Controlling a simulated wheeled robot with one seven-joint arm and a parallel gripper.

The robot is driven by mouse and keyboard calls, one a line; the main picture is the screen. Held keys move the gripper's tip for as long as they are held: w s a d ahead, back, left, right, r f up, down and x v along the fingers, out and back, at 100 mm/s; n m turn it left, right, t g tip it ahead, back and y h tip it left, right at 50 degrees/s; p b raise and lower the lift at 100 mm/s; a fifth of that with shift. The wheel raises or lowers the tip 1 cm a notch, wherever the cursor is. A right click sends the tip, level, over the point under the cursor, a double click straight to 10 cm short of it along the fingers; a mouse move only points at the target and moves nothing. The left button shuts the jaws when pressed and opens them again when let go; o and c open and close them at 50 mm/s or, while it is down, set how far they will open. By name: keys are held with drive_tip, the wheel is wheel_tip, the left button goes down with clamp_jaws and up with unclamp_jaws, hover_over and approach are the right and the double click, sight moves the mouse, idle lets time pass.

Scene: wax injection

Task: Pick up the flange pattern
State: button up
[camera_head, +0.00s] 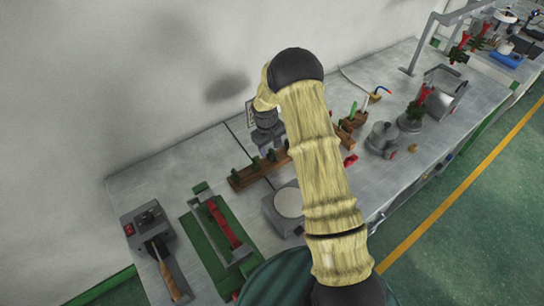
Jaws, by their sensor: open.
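My gripper (271,142) is at the end of my wood-textured arm, pointing down over the bench. I cannot tell which green piece, if any, is the flange pattern. No piece shows clearly between the fingers. My arm hides part of the bench to the right of the rack.
On the grey bench (185,165) a green frame with a red bar (222,225), a grey box with a wooden-handled tool (160,262) and a grey unit with a round plate (289,203) stand nearer. Metal pots (381,137) stand right of my arm. A wall runs behind.

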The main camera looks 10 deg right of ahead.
sight(271, 153)
wheel_tip(271, 153, down, 5)
drive_tip(key=shift+w+d+b, duration=0.15)
drive_tip(key=shift+b, duration=1)
drive_tip(key=shift+r, duration=0.1)
drive_tip(key=shift+c, duration=0.2)
drive_tip(key=c, duration=1)
